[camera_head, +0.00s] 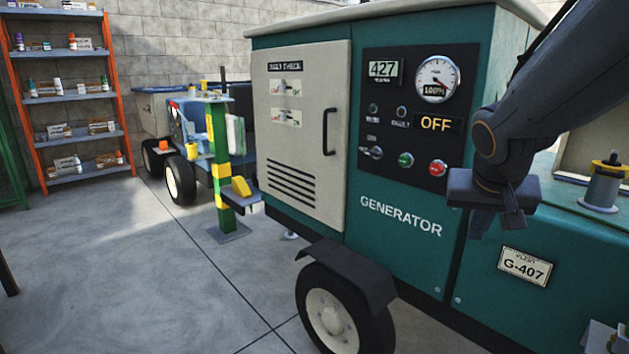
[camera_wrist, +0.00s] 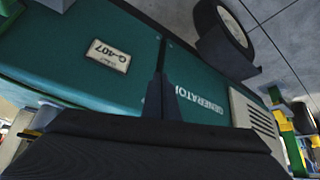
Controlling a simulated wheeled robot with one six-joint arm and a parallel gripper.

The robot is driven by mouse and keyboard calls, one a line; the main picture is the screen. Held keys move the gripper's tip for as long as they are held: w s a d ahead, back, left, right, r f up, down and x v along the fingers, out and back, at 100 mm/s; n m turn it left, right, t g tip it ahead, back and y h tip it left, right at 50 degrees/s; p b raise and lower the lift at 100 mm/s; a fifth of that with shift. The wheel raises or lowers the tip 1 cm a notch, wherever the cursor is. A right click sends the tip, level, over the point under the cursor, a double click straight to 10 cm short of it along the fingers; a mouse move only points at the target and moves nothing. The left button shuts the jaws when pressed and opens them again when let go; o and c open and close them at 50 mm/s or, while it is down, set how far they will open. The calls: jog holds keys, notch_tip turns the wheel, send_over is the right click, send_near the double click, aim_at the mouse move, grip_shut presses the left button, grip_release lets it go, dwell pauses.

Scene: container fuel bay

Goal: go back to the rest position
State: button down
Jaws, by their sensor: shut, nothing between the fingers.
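My gripper (camera_head: 513,219) hangs at the right of the head view, in front of the generator's green side panel, right of its control panel and above the G-407 plate. In the wrist view my gripper (camera_wrist: 163,88) shows as dark fingers close together, with nothing held. The generator (camera_head: 400,260) is a green wheeled unit. It also fills much of the wrist view (camera_wrist: 135,75), where its plate and lettering appear upside down. I cannot tell the exact gap between my gripper and the panel.
The control panel (camera_head: 412,110) reads 427, 100% and OFF. The beige cabinet door (camera_head: 296,130) is closed. A wheel (camera_head: 335,315) juts out below. A green and yellow post (camera_head: 218,165) and orange shelving (camera_head: 75,95) stand at the left. The floor (camera_head: 130,270) at front left is clear.

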jog(key=s+a+f+n+g+y, duration=0.15)
jog(key=s+a+f+n, duration=0.35)
jog(key=a, duration=0.5)
jog(key=s+a+f+n+g+y, duration=0.1)
jog(key=s+a+f+n+g, duration=0.2)
jog(key=s+a, duration=0.65)
jog(key=s+a+f+n+g+y, duration=0.1)
jog(key=s+a+f+n+g, duration=0.15)
jog(key=s+a+f, duration=0.65)
jog(key=w+d+r+m+p, duration=0.1)
jog(key=d+r+m+p, duration=0.1)
jog(key=d+r+p, duration=0.3)
jog(key=w+d+r+m+p, duration=0.1)
jog(key=d+r+p, duration=0.4)
jog(key=r+p, duration=0.7)
jog(key=w+d+r+m+t+p, duration=0.1)
jog(key=d+r+m+p, duration=0.2)
jog(key=d+r+p, duration=0.3)
notch_tip(320, 180, up, 4)
jog(key=p, duration=0.3)
jog(key=shift+w, duration=0.35)
